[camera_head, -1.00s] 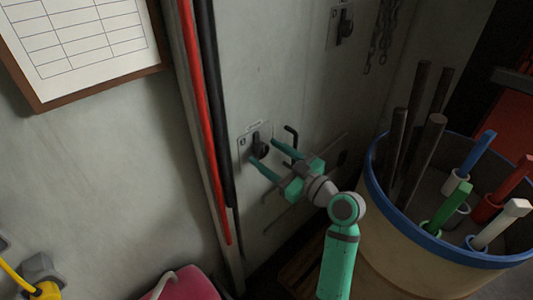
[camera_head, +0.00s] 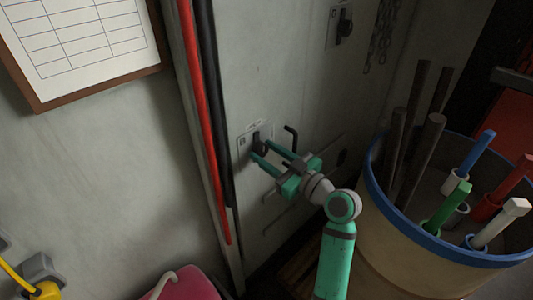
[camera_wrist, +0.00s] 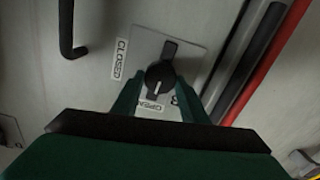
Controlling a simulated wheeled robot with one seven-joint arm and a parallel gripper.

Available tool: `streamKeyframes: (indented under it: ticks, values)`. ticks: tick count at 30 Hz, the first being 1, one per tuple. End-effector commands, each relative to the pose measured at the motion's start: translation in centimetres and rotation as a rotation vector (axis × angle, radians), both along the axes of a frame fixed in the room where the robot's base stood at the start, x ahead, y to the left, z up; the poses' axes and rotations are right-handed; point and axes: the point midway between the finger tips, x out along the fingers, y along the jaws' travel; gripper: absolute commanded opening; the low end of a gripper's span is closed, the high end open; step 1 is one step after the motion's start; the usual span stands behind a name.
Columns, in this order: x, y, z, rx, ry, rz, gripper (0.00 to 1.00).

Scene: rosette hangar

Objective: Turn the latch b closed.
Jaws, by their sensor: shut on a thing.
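The latch b (camera_head: 258,141) is a black knob with a bar-shaped handle on a pale wall plate (camera_head: 242,152). In the wrist view the latch (camera_wrist: 168,51) shows its bar pointing up and a white mark on the knob pointing down towards the OPEN label (camera_wrist: 152,106). The CLOSED label (camera_wrist: 121,58) is at the plate's left. My green gripper (camera_head: 264,150) has its two fingers on either side of the latch, shut on it; in the wrist view the fingers (camera_wrist: 159,82) flank the knob. The fingers partly hide the latch's lower part.
A black hook (camera_head: 291,136) is on the wall just right of the latch. Red (camera_head: 205,120) and black (camera_head: 216,120) vertical pipes run to its left. Another latch (camera_head: 344,27) is higher up. A blue-rimmed barrel (camera_head: 385,215) with rods and coloured handles stands at right.

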Motion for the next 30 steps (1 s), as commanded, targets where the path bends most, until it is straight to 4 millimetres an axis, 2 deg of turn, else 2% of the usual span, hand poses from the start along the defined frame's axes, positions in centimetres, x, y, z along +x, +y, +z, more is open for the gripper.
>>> streamKeyframes:
  ticks: [8, 30]
  values:
    - [0.02, 0.20, -0.06, 0.115, 0.138, 0.004, 0.17]
    - [0.21, 0.08, -0.21, 0.563, 0.676, 0.004, 0.17]
